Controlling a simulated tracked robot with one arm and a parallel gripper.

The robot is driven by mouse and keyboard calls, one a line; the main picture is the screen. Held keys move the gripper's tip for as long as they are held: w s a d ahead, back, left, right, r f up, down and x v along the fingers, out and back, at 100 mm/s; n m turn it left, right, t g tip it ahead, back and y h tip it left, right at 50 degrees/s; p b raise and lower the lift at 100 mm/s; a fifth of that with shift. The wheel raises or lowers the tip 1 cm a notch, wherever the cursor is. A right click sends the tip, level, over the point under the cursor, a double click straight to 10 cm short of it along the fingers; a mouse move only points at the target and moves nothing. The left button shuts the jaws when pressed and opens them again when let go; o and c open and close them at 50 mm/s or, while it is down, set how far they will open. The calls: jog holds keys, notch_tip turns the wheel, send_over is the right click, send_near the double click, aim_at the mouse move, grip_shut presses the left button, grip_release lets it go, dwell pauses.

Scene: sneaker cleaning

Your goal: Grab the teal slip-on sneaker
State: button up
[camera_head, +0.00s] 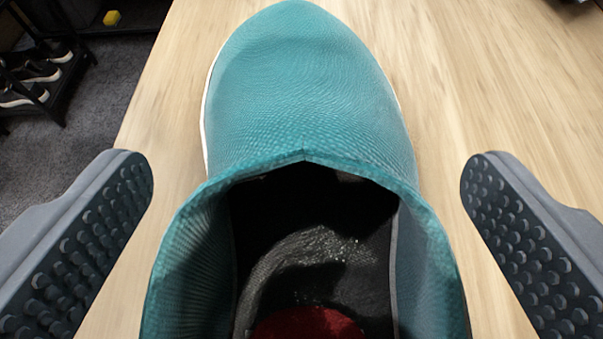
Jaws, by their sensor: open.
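The teal slip-on sneaker (305,90) stands upright on the light wooden table (490,90), its toe pointing away from me. Its dark opening faces me, with a black lining and a patch of red inside near the bottom edge. A white sole edge shows along its left side. The heel end is cut off by the bottom of the picture. My gripper (307,185) is open, with one studded grey finger on each side of the sneaker. A gap of table shows between each finger and the sneaker, so neither finger appears to touch it.
The table's left edge runs down the left of the picture, with dark grey carpet (85,150) beyond it. A black rack (65,85) with several dark shoes stands on the floor at upper left. The table right of the sneaker is clear.

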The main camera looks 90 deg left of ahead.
jog(key=c, duration=1.3)
jog(key=shift+o, duration=0.2)
jog(key=shift+r, duration=0.1)
